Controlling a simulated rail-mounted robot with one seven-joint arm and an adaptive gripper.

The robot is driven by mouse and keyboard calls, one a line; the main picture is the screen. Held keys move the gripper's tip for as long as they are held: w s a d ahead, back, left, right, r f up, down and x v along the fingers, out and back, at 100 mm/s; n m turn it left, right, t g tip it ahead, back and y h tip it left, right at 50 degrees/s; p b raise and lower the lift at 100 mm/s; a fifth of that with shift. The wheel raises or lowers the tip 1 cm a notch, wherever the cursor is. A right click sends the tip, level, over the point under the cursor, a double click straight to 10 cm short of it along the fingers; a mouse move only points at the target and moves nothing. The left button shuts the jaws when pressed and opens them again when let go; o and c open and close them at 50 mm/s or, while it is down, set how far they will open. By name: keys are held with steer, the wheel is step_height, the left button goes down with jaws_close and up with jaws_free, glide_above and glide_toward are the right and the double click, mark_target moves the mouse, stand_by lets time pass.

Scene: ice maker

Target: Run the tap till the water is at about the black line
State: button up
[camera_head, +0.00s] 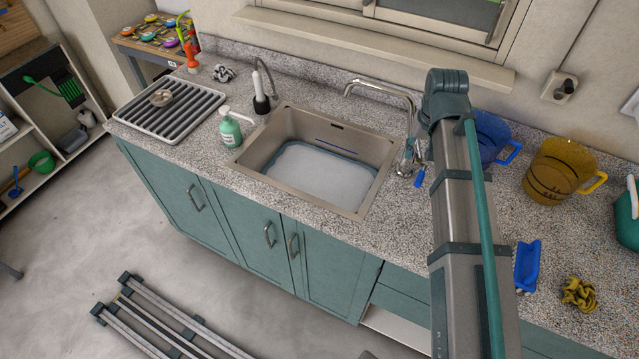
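The steel sink (272,150) is set in the speckled counter. A pale, smooth area with a dark bluish edge, which looks like shallow water (320,172), covers much of its floor. A thin dark line (333,148) runs along the inner back wall, above that area; I cannot tell whether it is the black line named. The chrome tap (382,88) arches over the sink's back right corner, and no stream shows under its spout. A small blue-tipped part (419,179) is by its base. My arm rises right of the tap; my gripper cannot be made out.
An amber pitcher (556,172) with dark markings and a blue pitcher (490,138) stand right of my arm. A soap bottle (230,130) and drying rack (172,108) stand left.

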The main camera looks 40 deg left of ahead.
steer(key=shift+r, duration=0.2)
steer(key=shift+s+d+r+p, duration=0.1)
steer(key=shift+s+r+p, duration=0.05)
steer(key=shift+r+p, duration=0.8)
steer(key=shift+s+d+r+p, duration=0.15)
steer(key=shift+r+p, duration=0.5)
steer(key=shift+r, duration=0.65)
steer(key=shift+s+r+p, duration=0.15)
steer(key=shift+r+p, duration=0.65)
steer(key=shift+r, duration=0.3)
